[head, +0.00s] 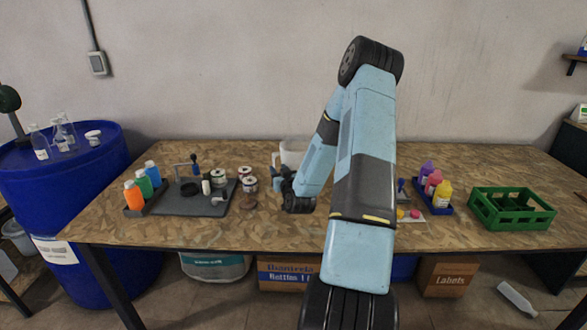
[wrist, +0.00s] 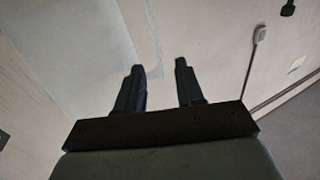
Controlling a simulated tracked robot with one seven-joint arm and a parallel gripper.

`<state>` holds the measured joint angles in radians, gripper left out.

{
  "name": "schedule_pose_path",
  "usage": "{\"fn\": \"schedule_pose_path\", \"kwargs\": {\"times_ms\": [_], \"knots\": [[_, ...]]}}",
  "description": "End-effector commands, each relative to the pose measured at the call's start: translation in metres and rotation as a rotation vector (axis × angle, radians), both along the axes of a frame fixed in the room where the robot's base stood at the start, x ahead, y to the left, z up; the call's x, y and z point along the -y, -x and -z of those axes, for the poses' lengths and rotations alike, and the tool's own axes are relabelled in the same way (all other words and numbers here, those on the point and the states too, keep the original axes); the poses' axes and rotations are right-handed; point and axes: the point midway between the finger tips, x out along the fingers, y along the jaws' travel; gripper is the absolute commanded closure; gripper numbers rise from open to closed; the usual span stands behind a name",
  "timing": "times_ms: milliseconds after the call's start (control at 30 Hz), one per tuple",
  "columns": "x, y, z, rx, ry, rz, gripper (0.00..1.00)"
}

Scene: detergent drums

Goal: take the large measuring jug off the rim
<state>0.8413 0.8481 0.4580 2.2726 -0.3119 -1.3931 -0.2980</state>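A large whitish jug (head: 292,152) stands on the wooden worktop behind my arm in the head view. Its right side and lower part are hidden by my arm. My gripper (head: 285,174) is small and dark there, just in front of the jug, and its fingers are hard to make out. In the wrist view my gripper (wrist: 159,68) has its two dark fingers apart, with nothing clearly held between them. Pale surfaces lie beyond the fingertips, and I cannot tell whether one is the jug's wall. Contact with the rim cannot be told.
A grey tray (head: 205,207) with tins stands left on the worktop (head: 300,236), beside a dark tray of coloured bottles (head: 138,188). Another bottle tray (head: 433,205) and a green crate (head: 510,208) stand right. A blue drum (head: 60,170) holds glassware at far left.

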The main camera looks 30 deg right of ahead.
Motion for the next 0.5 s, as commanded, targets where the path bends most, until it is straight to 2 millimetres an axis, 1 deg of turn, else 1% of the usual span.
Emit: {"fn": "schedule_pose_path", "kwargs": {"times_ms": [167,400,500], "knots": [[0.002,-0.009,0.0,0.0,-0.001,0.0,0.63],[0.01,-0.039,0.0,0.001,0.0,0.002,0.63],[0.012,-0.049,-0.001,0.001,0.0,0.001,0.63]]}}
